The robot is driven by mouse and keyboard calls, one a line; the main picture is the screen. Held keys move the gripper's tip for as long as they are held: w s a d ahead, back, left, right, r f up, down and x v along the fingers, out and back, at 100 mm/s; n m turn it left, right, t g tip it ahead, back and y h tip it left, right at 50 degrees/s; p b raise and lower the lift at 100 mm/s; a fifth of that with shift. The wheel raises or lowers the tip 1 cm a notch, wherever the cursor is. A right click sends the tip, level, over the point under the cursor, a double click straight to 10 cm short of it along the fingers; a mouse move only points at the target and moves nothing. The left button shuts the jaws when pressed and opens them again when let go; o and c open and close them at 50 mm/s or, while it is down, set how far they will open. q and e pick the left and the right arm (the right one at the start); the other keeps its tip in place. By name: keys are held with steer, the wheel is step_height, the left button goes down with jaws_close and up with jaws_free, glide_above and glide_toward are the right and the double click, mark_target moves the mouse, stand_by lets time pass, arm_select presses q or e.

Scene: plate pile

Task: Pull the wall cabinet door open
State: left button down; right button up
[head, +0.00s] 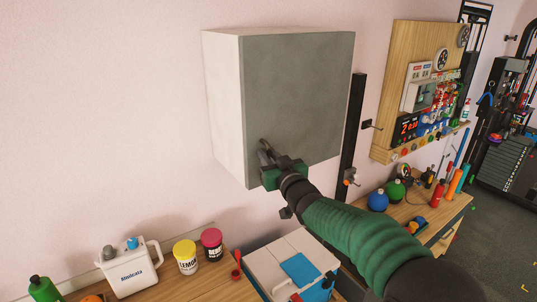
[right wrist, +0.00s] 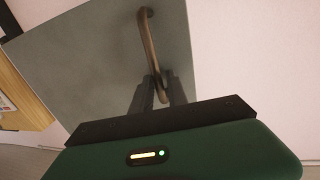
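The wall cabinet (head: 225,105) is a pale box on the pink wall with a flat grey door (head: 300,95). The door looks closed, flush with the box. Its curved bar handle (right wrist: 148,45) is near the door's lower left corner in the head view; it shows there as a dark bar (head: 264,147). My right gripper (head: 268,158) is at the handle. In the right wrist view its fingers (right wrist: 158,85) stand on either side of the bar and appear closed on it. My left gripper is not in view.
A dark vertical post (head: 354,130) stands right of the cabinet, with a wooden wall panel (head: 400,60) beyond. The wall left of the cabinet is bare.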

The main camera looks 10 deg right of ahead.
steer(key=shift+w+d+f, duration=0.1)
steer(key=shift+w+f, duration=0.15)
steer(key=shift+w, duration=0.1)
steer(key=shift+c, duration=1.3)
jaws_close()
steer(key=shift+r, duration=0.2)
